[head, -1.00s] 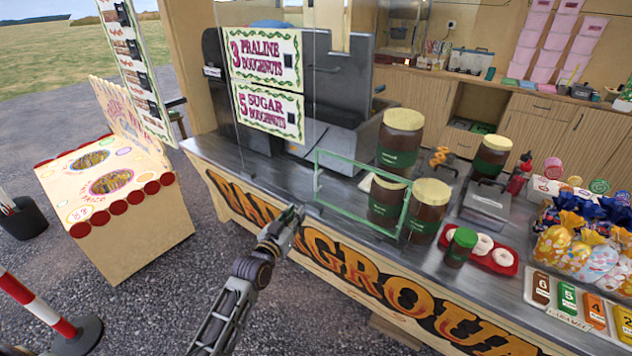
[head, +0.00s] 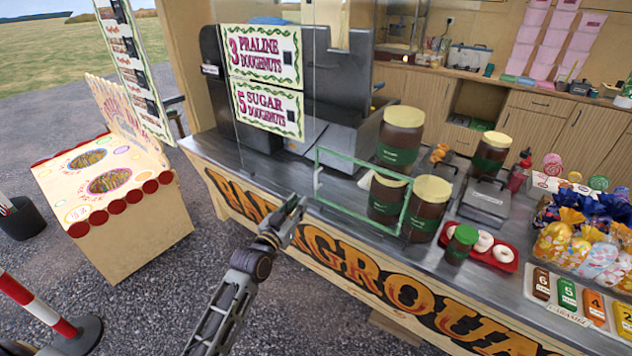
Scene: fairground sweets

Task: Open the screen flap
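The screen flap (head: 316,172) is a clear panel with a green frame, standing upright at the front edge of the steel counter. A small pale handle shows at its left side. My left gripper (head: 296,207) is just left of the flap's lower left corner, in front of the counter edge. It looks apart from the flap. Its fingers are small and seen edge on, so I cannot tell whether they are open or shut. My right gripper is not in view.
Large brown jars (head: 400,135) with cream lids stand behind and beside the flap. A green-lidded jar (head: 460,243) and a red tray (head: 505,265) of doughnuts are to its right. A clear screen with price signs (head: 265,55) stands to the left.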

